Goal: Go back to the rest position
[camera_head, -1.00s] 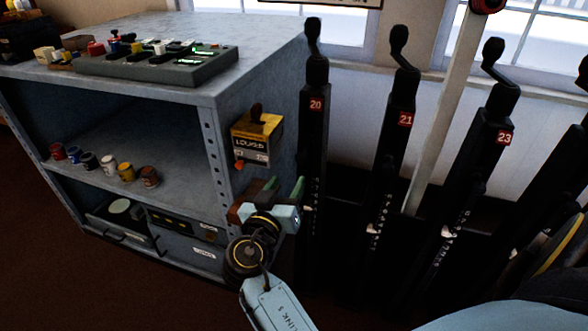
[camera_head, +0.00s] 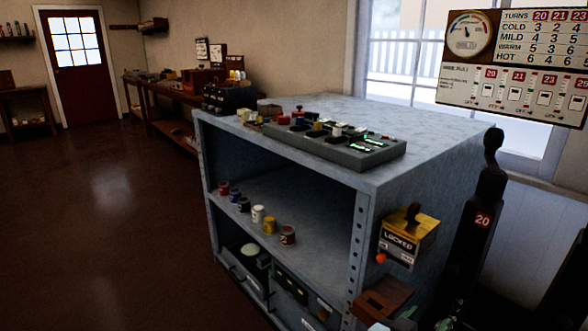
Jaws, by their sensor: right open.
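My right gripper (camera_head: 422,317) shows only in part at the bottom edge, right of centre. Its pale blue body and a green tip are visible, low beside the grey cabinet's right side; the rest is cut off by the frame. It is open, and I see nothing held in it. A black lever (camera_head: 484,215) with a red "20" plate stands upright to its right. My left gripper is not in view.
The grey cabinet (camera_head: 440,130) carries a switch panel (camera_head: 365,155) on top and small cans on its shelf. A yellow "LOCKED" box (camera_head: 398,245) and a brown piece (camera_head: 385,298) are close to my right gripper. Open floor (camera_head: 110,220) lies left.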

